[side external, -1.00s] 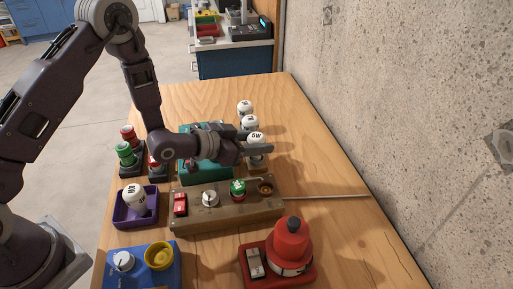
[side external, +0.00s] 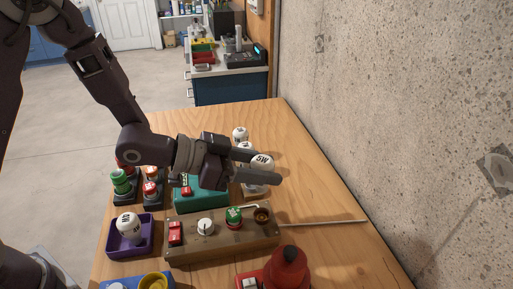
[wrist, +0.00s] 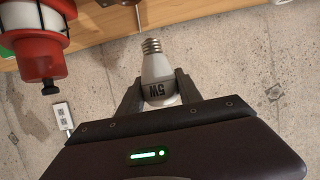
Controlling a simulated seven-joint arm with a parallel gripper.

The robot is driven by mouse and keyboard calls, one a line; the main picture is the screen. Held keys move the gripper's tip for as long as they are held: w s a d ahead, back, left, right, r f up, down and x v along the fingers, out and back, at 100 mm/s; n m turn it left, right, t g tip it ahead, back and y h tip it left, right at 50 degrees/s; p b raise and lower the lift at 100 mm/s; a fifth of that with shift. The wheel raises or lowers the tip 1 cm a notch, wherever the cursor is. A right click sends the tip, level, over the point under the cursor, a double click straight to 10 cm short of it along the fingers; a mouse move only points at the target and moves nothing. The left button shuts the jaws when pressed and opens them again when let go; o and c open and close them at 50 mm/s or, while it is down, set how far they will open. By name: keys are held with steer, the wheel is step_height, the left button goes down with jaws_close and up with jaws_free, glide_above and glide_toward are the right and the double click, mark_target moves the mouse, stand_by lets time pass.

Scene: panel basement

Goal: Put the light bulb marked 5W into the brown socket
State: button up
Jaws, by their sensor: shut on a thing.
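The white bulb marked 5W (side external: 262,162) is between the two fingers of my gripper (side external: 265,169). In the wrist view my gripper (wrist: 156,95) is shut on the white body of the 5W bulb (wrist: 156,72). Its bare metal screw base points away from the gripper and touches nothing visible there. The brown socket (side external: 262,214) is a round ring at the right end of the brown panel box (side external: 190,248). It looks empty, and it lies below and in front of my gripper in the side view.
Two more white bulbs (side external: 240,134) stand behind the gripper, by a light stand (side external: 256,189). Another bulb (side external: 130,228) sits in a purple tray (side external: 112,246). A red beacon (side external: 288,268) is in front, a teal box (side external: 207,198) behind the panel. The concrete wall (side external: 400,110) bounds the right.

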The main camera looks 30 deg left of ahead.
steer(key=shift+s+d+f+m+g, duration=0.1)
steer(key=shift+s+d+m+g, duration=0.25)
steer(key=shift+s, duration=0.2)
steer(key=shift+s+d+f, duration=0.1)
steer(key=shift+f, duration=0.25)
steer(key=shift+h, duration=0.3)
steer(key=shift+f, duration=2.45)
steer(key=shift+f, duration=0.6)
steer(key=o, duration=1.1)
